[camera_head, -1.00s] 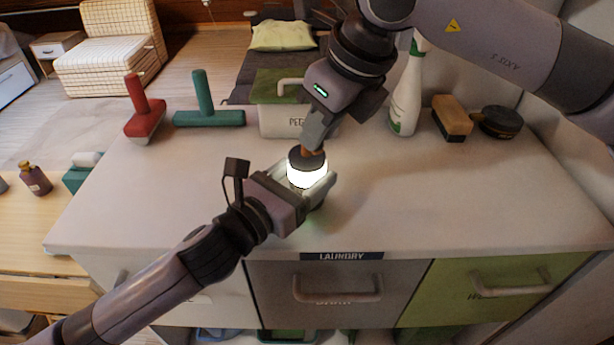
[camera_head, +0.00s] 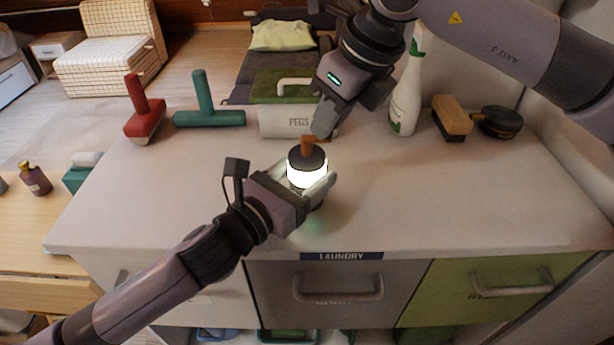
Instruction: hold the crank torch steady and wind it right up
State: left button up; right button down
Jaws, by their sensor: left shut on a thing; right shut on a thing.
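The crank torch (camera_head: 306,168) stands upright over the white counter, with a dark cap and a brightly glowing white band. My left gripper (camera_head: 318,190) is shut around its body from the lower left. An orange-brown crank (camera_head: 308,146) sits on top of the cap, its arm pointing to the upper right. My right gripper (camera_head: 322,130) comes down from above and is shut on the crank's outer end, which the fingers partly hide. The torch's lower part is hidden by the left gripper.
A box with a green lid (camera_head: 284,120) stands close behind the torch. A spray bottle (camera_head: 406,95), a brush (camera_head: 451,118) and a dark round tin (camera_head: 497,122) are at the back right. Red (camera_head: 144,115) and green (camera_head: 208,108) T-shaped tools stand back left. The counter's right front is clear.

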jog(key=c, duration=1)
grip_release()
jog(key=shift+o, duration=0.2)
jog(key=v, duration=1.2)
